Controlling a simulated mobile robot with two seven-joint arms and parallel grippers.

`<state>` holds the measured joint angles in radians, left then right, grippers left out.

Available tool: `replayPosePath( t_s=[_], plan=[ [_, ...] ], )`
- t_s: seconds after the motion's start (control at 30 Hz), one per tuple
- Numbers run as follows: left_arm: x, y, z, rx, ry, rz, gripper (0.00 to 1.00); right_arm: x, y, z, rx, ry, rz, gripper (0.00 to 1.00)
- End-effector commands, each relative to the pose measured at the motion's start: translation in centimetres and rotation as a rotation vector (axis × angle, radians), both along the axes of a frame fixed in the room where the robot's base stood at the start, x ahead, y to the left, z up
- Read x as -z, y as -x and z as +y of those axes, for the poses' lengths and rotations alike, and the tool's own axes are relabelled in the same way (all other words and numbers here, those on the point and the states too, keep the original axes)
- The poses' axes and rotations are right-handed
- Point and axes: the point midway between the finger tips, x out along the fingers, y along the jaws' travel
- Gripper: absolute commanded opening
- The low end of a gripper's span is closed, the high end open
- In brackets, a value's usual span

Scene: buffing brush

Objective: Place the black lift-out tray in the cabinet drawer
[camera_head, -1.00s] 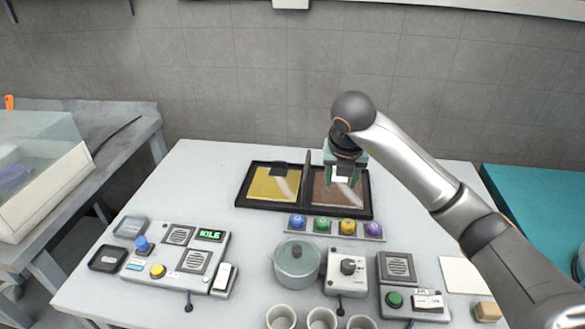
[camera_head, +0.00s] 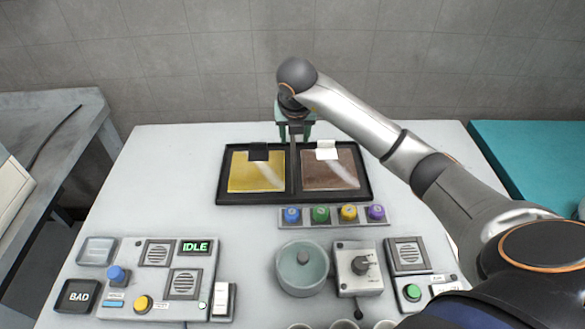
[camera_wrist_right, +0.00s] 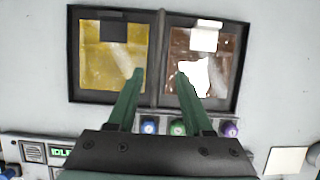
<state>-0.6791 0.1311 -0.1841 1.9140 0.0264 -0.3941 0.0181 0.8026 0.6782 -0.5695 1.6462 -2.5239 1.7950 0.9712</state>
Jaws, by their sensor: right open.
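The black lift-out tray (camera_head: 222,190) lies flat on the white table, toward its back. A middle divider splits it into a left compartment with a yellow sheet (camera_head: 257,180) and a right one with a brown sheet (camera_head: 330,178). My right gripper (camera_head: 293,135) is open with green fingers above the back end of the divider. In the right wrist view, the fingers (camera_wrist_right: 158,82) straddle the tray's divider (camera_wrist_right: 160,50), one on each side, and hold nothing. I cannot tell their exact height above it. The cabinet drawer is not in view. My left gripper is not in view.
A teal surface (camera_head: 535,160) is at right. Bare table flanks the tray.

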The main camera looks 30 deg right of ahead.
Motion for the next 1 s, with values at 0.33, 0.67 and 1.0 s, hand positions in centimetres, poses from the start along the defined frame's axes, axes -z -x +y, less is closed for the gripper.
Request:
replayPosePath(
  t_s=[0.33, 0.67, 1.0],
  plan=[
    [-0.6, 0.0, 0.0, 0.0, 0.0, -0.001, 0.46, 3.1, -1.3, -0.6, 0.0, -0.001, 0.003, 0.51],
    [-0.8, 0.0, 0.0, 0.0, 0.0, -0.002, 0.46, 6.0, -2.6, -1.3, 0.0, 0.0, -0.001, 0.51],
    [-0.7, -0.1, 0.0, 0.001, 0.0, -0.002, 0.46, 6.0, -2.6, -1.3, -0.001, 0.0, -0.001, 0.51]
  ],
)
